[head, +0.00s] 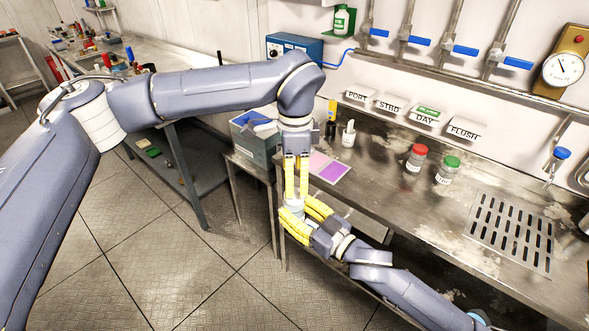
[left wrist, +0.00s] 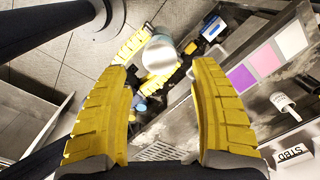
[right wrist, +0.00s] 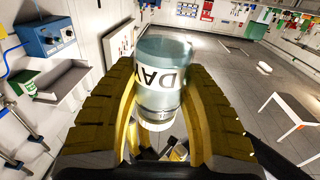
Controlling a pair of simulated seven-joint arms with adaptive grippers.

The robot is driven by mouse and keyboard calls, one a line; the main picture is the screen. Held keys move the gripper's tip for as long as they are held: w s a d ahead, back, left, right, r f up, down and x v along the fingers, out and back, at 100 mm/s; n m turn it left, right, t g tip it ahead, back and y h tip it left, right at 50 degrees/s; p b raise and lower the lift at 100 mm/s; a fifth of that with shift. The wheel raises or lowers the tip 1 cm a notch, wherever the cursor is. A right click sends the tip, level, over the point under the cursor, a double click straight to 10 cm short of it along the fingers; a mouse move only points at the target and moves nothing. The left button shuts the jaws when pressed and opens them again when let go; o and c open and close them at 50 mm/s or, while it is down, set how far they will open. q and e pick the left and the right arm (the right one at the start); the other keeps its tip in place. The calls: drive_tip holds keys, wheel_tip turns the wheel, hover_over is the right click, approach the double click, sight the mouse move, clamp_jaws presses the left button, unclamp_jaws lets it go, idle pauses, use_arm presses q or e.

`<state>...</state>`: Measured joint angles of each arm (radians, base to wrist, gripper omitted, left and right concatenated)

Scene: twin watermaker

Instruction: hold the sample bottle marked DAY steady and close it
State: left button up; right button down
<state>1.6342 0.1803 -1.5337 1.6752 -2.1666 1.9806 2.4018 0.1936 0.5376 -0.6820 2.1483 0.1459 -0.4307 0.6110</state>
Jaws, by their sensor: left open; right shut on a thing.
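The sample bottle marked DAY (right wrist: 162,75) is a clear, bluish bottle with dark lettering. My right gripper (head: 306,222) is shut around it, with yellow fingers on both sides. In the head view the bottle (head: 294,207) is partly covered by the fingers, in front of the bench edge. My left gripper (head: 297,190) is open, pointing down just above the bottle. In the left wrist view its fingers are apart with nothing gripped, and the pale round end of the bottle (left wrist: 160,55) shows beyond them.
A red-lidded jar (head: 417,158) and a green-lidded jar (head: 447,169) stand on the steel bench (head: 385,185). A drain grate (head: 510,232) lies to the right. A colour card (head: 330,168) and a grey bin (head: 255,140) are near the left end.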

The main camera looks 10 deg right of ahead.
use_arm(q)
drive_tip(key=shift+f, duration=2.75)
